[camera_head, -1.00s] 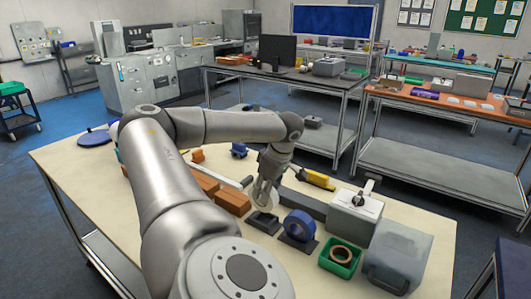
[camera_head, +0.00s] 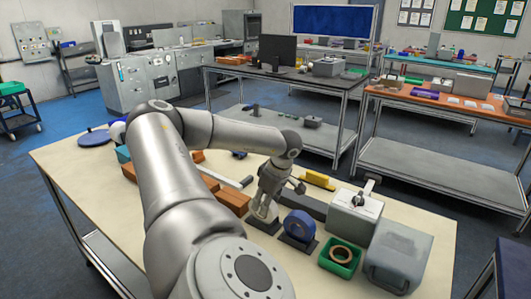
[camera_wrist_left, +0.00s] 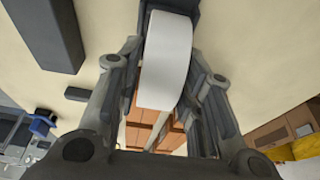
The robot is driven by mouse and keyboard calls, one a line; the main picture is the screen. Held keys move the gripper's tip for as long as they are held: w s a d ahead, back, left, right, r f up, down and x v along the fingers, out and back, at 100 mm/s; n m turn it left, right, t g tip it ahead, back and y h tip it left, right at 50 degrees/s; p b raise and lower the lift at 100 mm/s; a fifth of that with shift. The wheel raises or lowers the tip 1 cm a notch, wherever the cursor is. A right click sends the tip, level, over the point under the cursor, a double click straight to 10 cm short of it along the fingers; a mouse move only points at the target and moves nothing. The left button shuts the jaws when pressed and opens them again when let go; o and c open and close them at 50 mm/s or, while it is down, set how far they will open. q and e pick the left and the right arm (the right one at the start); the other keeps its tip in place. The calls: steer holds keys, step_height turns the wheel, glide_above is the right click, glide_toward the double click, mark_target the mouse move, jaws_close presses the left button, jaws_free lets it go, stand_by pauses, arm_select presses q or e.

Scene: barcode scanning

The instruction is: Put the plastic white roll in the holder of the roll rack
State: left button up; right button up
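The white roll (camera_wrist_left: 166,62) is between the two fingers of my left gripper (camera_wrist_left: 162,75) in the left wrist view, with a finger close against each side. In the head view my left gripper (camera_head: 270,195) points down with the roll (camera_head: 264,209) at its fingertips. The roll is upright at a dark holder (camera_head: 262,224) of the roll rack; I cannot tell whether it is fully seated. A blue roll (camera_head: 299,225) stands in the neighbouring holder, just to the right. My right gripper is not in view.
A green bin (camera_head: 341,257) with a brown tape ring, a grey container (camera_head: 399,258) and a grey-white box (camera_head: 355,211) stand to the right. Brown boxes (camera_head: 233,201) lie left of the gripper. A yellow tool (camera_head: 318,180) lies behind. The table's front left is clear.

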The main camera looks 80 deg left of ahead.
arm_select(q)
steer(key=shift+o, duration=1.3)
steer(key=v, duration=1.2)
